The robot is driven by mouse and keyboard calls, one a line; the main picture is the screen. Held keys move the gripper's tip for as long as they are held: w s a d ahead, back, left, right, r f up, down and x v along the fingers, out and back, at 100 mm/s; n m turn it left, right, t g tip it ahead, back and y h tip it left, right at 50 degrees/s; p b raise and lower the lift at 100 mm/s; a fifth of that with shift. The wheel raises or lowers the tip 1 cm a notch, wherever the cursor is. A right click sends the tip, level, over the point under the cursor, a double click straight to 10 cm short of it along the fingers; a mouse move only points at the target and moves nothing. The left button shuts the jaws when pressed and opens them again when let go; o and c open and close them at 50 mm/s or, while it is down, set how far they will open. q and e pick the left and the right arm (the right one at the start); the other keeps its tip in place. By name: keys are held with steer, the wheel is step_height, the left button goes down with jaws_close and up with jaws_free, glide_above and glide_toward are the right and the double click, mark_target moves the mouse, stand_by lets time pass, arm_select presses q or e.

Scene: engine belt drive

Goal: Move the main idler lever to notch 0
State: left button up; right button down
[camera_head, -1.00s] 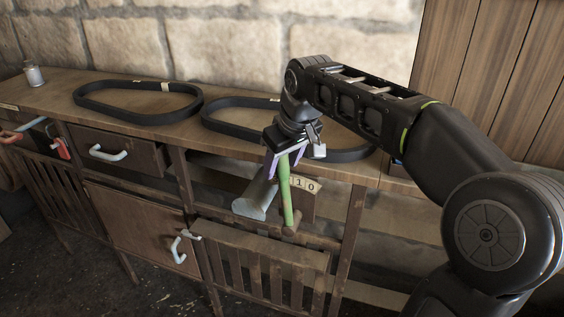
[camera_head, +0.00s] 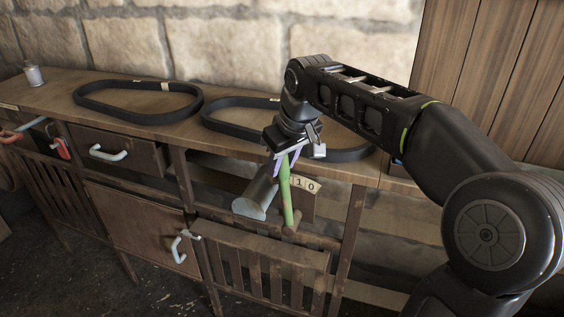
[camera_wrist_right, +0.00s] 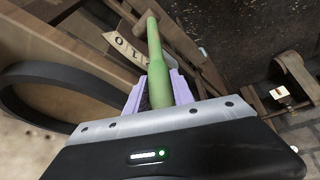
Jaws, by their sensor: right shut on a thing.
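The green lever (camera_head: 286,192) stands nearly upright in an open bay of the wooden bench, beside a small plate with the digits 1 and 0 (camera_head: 305,185). My right gripper (camera_head: 285,160) is shut on the upper part of this lever, its lilac fingers on either side. The right wrist view shows the lever (camera_wrist_right: 155,48) running up between the fingers (camera_wrist_right: 158,88), with the number plate (camera_wrist_right: 122,47) to its left. Which notch the lever stands at I cannot tell. My left gripper is not in view.
Two black belts lie on the bench top, one at the left (camera_head: 138,117) and one behind my gripper (camera_head: 225,128). A slatted panel (camera_head: 262,268) is below. A small bottle (camera_head: 34,74) stands far left.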

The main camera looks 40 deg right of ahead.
stand_by(0.8)
steer(key=shift+s+d+f+b, duration=0.1)
steer(key=shift+s+b, duration=0.05)
steer(key=shift+b, duration=0.2)
steer(key=s+d+t+y+b, duration=0.2)
steer(key=s+d+t+b, duration=0.2)
steer(key=b, duration=0.6)
steer(key=s, duration=0.2)
steer(key=shift+s+d+f+m+y+b, duration=0.3)
steer(key=shift+s+f+m, duration=0.1)
steer(key=c, duration=1.1)
jaws_free()
steer(key=shift+d, duration=0.1)
